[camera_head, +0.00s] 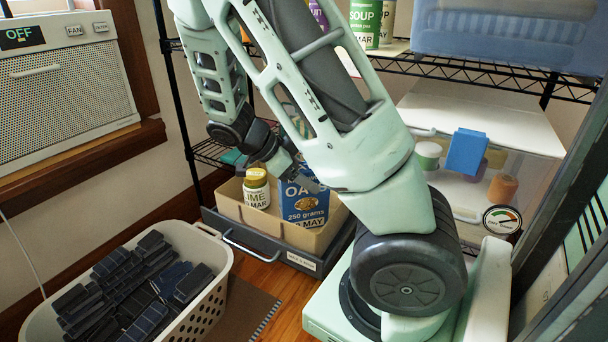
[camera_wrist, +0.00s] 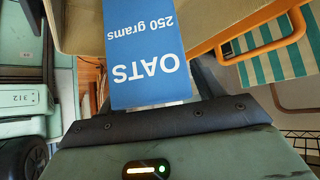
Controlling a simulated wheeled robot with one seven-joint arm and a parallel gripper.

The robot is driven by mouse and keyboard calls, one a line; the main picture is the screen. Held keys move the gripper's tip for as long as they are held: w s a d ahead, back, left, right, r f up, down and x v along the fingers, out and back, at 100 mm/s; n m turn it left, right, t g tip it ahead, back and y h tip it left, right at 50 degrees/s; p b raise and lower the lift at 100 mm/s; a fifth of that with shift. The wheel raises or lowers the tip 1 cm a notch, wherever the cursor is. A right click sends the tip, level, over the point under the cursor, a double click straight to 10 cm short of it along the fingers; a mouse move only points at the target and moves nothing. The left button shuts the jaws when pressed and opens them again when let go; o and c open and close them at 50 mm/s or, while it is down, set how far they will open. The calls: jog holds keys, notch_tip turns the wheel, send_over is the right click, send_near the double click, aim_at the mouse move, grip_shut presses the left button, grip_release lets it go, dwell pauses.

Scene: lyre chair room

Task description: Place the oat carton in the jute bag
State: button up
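The oat carton (camera_head: 303,207) is blue with white lettering and stands in a tan open-topped container (camera_head: 309,239). It also shows large and upside down in the wrist view (camera_wrist: 146,45). My gripper (camera_head: 298,173) is at the top of the carton, and dark finger parts show beside it in the wrist view (camera_wrist: 158,100). I cannot tell whether the fingers are closed on it. My arm hides part of the carton and container. I cannot identify the jute bag with certainty. A teal-and-white striped surface with an orange handle (camera_wrist: 262,51) shows at the right of the wrist view.
A lime jar (camera_head: 256,188) stands left of the carton. A dark labelled drawer front (camera_head: 262,244) is before the container. A white basket of dark items (camera_head: 213,307) stands at lower left. A wire shelf (camera_head: 480,72) with soup cans is above.

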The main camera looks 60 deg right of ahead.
jog(key=shift+r, duration=0.25)
jog(key=p+v, duration=0.5)
jog(key=v, duration=0.7)
jog(key=s+a+f+n+t+y, duration=0.1)
jog(key=s+a+n+t+y, duration=0.1)
jog(key=a+n, duration=0.75)
jog(key=s+a+f+n+t+y, duration=0.1)
jog(key=s+a+n+t+y, duration=0.15)
jog(key=a+n, duration=0.65)
jog(key=s+a+r+n+t+y, duration=0.1)
jog(key=s+a+r+n+y, duration=0.1)
jog(key=s+a+n, duration=0.9)
jog(key=a+n+y, duration=0.1)
jog(key=n, duration=0.3)
jog(key=shift+s+a, duration=0.15)
jog(key=shift+a, duration=0.1)
jog(key=shift+r+t, duration=0.1)
jog(key=shift+t, duration=0.15)
